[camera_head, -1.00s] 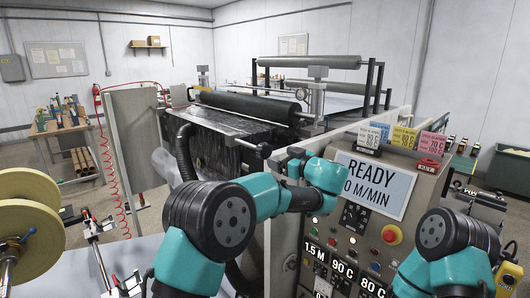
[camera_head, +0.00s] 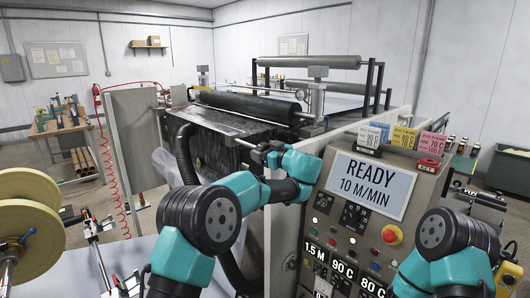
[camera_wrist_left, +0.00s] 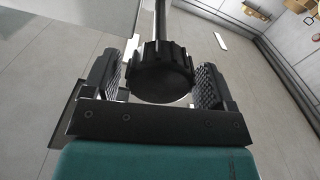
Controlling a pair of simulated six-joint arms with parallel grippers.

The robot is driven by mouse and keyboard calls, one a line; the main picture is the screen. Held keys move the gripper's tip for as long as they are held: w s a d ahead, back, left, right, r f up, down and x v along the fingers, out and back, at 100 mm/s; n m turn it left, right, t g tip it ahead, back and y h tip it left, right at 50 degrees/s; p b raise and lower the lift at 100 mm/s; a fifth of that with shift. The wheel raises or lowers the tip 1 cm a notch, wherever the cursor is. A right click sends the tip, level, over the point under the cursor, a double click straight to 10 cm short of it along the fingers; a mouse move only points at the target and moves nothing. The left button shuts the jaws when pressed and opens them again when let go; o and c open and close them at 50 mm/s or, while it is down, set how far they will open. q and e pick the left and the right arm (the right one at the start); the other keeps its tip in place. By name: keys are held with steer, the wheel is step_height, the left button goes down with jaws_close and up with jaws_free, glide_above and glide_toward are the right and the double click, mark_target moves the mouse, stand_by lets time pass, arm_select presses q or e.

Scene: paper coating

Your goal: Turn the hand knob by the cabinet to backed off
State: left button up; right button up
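The hand knob is a black ribbed knob (camera_wrist_left: 160,72) on a dark shaft in the left wrist view. It sits between the two fingers of my left gripper (camera_wrist_left: 158,85). The fingers are apart, one on each side of the knob. A gap shows on the left side; on the right the finger looks close, and I cannot tell whether it touches.
The cabinet carries a "READY 10 M/MIN" display (camera_head: 371,186), a red button (camera_head: 392,235) and several dials. A long black roller (camera_head: 245,105) lies behind the gripper. Large paper rolls (camera_head: 25,215) stand at the left.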

arm_select(q)
steer(key=c, duration=0.7)
steer(key=shift+c, duration=0.2)
steer(key=shift+m, duration=1.4)
steer(key=o, duration=0.9)
steer(key=shift+d, duration=0.15)
steer(key=v, duration=1.7)
steer(key=shift+s+d+r, duration=0.1)
